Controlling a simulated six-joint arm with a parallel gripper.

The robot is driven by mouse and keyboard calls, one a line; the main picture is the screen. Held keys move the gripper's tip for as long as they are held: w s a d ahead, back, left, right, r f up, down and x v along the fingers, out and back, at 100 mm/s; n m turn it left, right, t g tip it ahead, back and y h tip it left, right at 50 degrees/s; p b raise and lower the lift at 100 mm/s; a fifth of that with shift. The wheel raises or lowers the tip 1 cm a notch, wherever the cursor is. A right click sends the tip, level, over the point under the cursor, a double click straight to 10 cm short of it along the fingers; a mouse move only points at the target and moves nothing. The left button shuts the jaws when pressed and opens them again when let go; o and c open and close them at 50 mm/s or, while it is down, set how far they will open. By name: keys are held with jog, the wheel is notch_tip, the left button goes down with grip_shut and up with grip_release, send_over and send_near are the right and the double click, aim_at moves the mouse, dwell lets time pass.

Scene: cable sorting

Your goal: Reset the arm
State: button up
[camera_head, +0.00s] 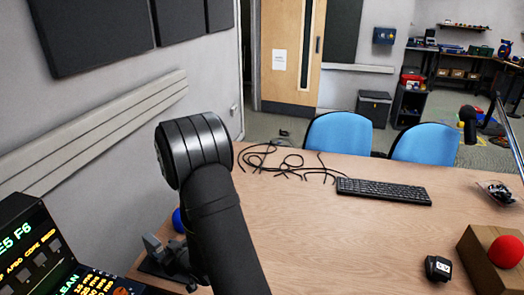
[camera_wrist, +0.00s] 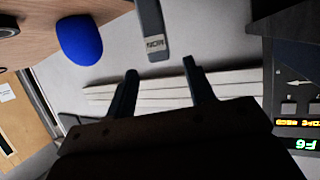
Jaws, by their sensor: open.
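My gripper (camera_wrist: 160,69) shows in the wrist view with its two dark fingers apart and nothing between them. A grey strip with a small label (camera_wrist: 154,43) appears just beyond the fingertips; I cannot tell how far off it is. In the head view my arm rises from the bottom edge left of centre and hides part of the table's left side. I cannot make out the gripper clearly there. A tangle of thin black cables (camera_head: 285,163) lies on the wooden table (camera_head: 330,235), near its far left edge, away from my arm.
A black keyboard (camera_head: 384,190) lies right of the cables. A red ball (camera_head: 505,251) sits on a brown box (camera_head: 480,262) at right, near a small black device (camera_head: 438,268). A blue rounded object (camera_wrist: 80,40) and a lit display panel (camera_head: 45,255) are close by at left.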

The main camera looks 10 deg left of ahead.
aim_at(151, 240)
jog(key=x, duration=1)
jog(key=shift+s+f, duration=0.1)
jog(key=shift+f, duration=0.15)
notch_tip(151, 240, up, 2)
jog(key=shift+d+r, duration=0.15)
jog(key=shift+r, duration=0.8)
